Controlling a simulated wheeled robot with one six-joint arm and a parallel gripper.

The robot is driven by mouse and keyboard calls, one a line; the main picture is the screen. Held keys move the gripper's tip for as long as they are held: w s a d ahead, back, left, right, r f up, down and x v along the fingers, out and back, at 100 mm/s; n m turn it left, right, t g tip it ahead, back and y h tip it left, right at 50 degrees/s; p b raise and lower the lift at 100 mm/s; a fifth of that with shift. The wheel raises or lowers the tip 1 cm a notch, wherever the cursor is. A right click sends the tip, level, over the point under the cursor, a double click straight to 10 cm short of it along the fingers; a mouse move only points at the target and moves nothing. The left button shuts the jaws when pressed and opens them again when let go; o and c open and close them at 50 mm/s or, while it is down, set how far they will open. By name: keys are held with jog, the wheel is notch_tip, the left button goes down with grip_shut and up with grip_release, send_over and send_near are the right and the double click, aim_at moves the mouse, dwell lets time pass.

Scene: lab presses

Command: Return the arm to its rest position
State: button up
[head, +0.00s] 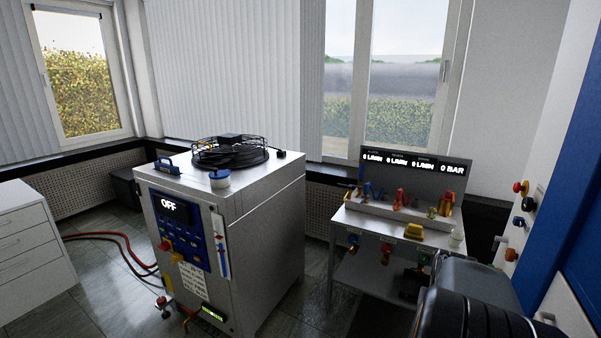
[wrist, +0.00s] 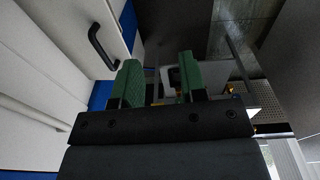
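My gripper (wrist: 160,76) shows in the wrist view as two green fingers on a dark mount. The fingers stand well apart, with no object held between them. In the head view my dark arm (head: 470,308) fills the lower right, in front of the right side of the bench. The gripper's fingers cannot be made out in the head view. In the wrist view a white panel with a black handle (wrist: 102,46) lies left of the fingers.
A bench (head: 345,217) with coloured valves and a display (head: 415,170) stands right. A blue-and-white wall (head: 560,165) is close at far right. White drawers (head: 30,262) stand left.

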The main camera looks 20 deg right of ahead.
jog(key=w+a+r+n+t, duration=0.1)
jog(key=a+n, duration=0.3)
jog(key=a, duration=1)
jog(key=w+a+r+n+t, duration=0.2)
jog(key=a+n, duration=0.3)
jog(key=a, duration=0.8)
jog(key=shift+w+a+r+n+t+y, duration=0.3)
jog(key=shift+w+a+r+y, duration=0.1)
jog(key=shift+w+r, duration=0.4)
jog(key=shift+d, duration=0.1)
